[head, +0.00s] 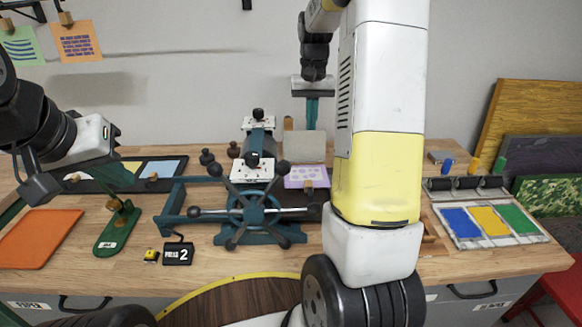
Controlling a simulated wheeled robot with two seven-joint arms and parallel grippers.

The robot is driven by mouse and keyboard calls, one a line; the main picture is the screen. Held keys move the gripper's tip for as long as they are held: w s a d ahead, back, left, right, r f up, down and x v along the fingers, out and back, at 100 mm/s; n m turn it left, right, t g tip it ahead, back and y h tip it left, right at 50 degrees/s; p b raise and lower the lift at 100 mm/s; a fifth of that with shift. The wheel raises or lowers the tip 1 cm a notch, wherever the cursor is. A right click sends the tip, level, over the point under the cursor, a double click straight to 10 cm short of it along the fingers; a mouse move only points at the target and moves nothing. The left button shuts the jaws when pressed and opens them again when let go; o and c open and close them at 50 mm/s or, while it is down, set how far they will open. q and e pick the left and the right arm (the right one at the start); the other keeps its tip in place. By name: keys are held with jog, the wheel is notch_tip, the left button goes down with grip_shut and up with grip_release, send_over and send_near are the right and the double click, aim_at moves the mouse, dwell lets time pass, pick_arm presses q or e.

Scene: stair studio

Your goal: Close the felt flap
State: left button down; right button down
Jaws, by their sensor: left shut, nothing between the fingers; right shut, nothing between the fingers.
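The felt flap seems to be the beige-grey panel (304,147) standing up behind a purple patterned sheet (299,181), right of the teal press. The big white and yellow link of my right arm hides the area just right of it. My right gripper (312,122) points down above the panel's upper edge, shut and empty; I cannot tell whether it touches the panel.
The teal press (254,208) with its spoked wheel stands between my grippers. A colour tray (489,222) and rollers (465,184) are at the right.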

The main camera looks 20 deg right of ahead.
jog(key=shift+f, duration=1.15)
